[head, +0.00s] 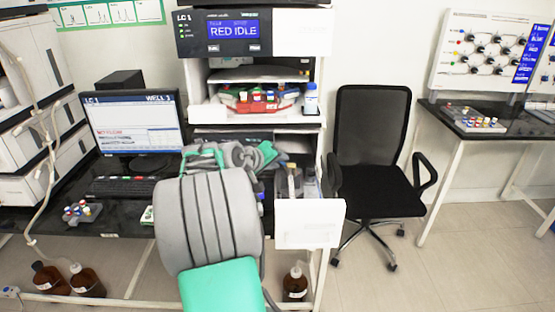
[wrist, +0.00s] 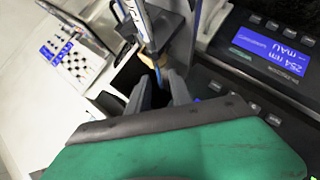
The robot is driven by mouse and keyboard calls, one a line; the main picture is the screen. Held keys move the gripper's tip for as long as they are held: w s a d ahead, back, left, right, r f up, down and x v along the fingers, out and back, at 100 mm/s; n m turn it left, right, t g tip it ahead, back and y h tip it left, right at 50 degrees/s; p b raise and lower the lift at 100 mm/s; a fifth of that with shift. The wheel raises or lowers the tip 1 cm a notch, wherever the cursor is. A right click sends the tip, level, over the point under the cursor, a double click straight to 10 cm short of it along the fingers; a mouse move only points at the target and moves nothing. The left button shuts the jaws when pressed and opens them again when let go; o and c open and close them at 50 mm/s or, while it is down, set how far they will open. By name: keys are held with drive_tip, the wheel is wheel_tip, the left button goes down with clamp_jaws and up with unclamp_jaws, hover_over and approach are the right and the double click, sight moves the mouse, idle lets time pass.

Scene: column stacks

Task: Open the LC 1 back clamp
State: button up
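The LC 1 stack (head: 197,46) stands in the middle of the head view, with a "RED IDLE" display at its top. My arm covers much of its lower part. In the wrist view, a dark block-like holder (wrist: 174,32) stands just beyond my gripper (wrist: 160,82), with a pale tube with blue marks (wrist: 132,14) beside it. A small tan and blue piece (wrist: 150,60) sits just ahead of the fingertips. The two grey fingers are apart with a dark gap between them, and I see nothing held. I cannot tell which part is the back clamp, or whether it is open.
A white panel (head: 310,222) sticks out at the stack's lower right. A lit module display (wrist: 270,50) is close on the right in the wrist view. A monitor (head: 133,122) and keyboard (head: 132,187) are left of my arm. An office chair (head: 375,140) stands right.

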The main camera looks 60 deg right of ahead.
clamp_jaws()
idle(1.4)
